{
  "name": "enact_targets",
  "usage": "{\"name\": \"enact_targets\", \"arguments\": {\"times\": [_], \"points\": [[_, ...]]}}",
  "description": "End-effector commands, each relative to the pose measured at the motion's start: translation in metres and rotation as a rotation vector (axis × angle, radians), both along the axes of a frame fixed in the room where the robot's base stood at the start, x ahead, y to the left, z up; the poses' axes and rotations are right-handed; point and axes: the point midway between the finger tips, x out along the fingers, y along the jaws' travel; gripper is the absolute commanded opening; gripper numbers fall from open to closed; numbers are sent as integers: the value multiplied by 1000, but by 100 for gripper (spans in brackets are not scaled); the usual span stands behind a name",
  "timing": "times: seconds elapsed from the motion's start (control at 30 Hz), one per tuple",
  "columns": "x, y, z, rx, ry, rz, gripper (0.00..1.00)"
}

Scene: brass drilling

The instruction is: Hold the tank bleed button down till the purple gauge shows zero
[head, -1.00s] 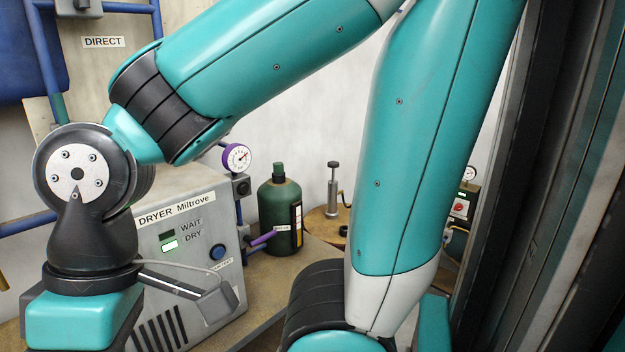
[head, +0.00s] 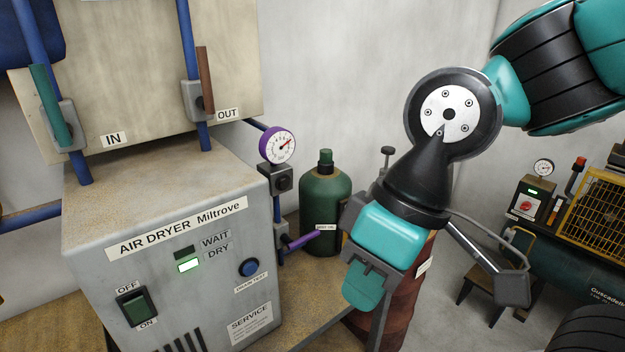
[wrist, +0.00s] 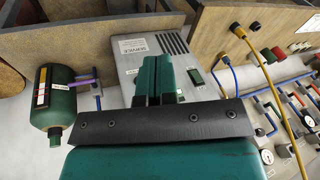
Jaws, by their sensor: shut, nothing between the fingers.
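The purple-rimmed gauge (head: 277,146) stands on piping beside the air dryer; its needle points to the upper right and its numbers are too small to read. Below it is a dark block (head: 283,180) with a round front, possibly a button; I cannot read a bleed label on it. A blue button (head: 249,268) with a small, hard-to-read label is on the dryer's front. My gripper (head: 362,292) hangs to the right of the dryer, pointing down, apart from both. In the wrist view its two fingers (wrist: 154,77) are together and empty.
The grey air dryer (head: 170,225) shows a lit DRY lamp and a green OFF/ON switch (head: 135,307). A green bottle (head: 325,205) stands behind my gripper. Blue pipes with IN and OUT valves rise behind the dryer. A caged machine (head: 600,225) is at the right.

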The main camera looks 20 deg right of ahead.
Motion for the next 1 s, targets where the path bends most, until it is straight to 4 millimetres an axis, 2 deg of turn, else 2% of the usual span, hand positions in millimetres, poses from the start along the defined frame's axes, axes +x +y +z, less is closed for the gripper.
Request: {"name": "enact_targets", "arguments": {"times": [0.27,0.37,0.47,0.57,0.7,0.8,0.9,1.0], "points": [[2,0,0,3,1,-5,0],[16,4,1,29,6,-51,0],[48,13,0,91,18,-160,0],[95,15,-7,188,30,-337,0],[164,3,-29,336,40,-631,0],[202,-14,-48,428,38,-830,0],[227,-33,-67,497,33,-992,0],[242,-48,-80,542,24,-1103,0]]}}
